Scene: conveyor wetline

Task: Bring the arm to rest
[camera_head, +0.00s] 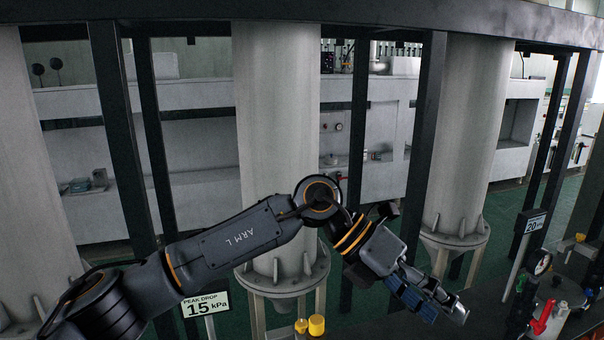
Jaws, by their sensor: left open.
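My left arm comes in from the lower left, marked "ARM L", and reaches across the middle of the head view. It bends at a round joint in front of the central grey column. My left gripper (431,300) hangs at the lower right end of the arm, pointing down and to the right. It is open, and I see nothing between its fingers. It appears in front of the floor between the central and right columns, apart from both as far as I can tell. My right gripper is not in view.
Large grey columns (277,120) (468,130) stand on flanged bases among dark steel posts (115,130). A "15 kPa" sign (205,304) and yellow caps (316,324) are low in front. A gauge (542,263) and a red-handled valve (541,318) are at right. Green floor shows between.

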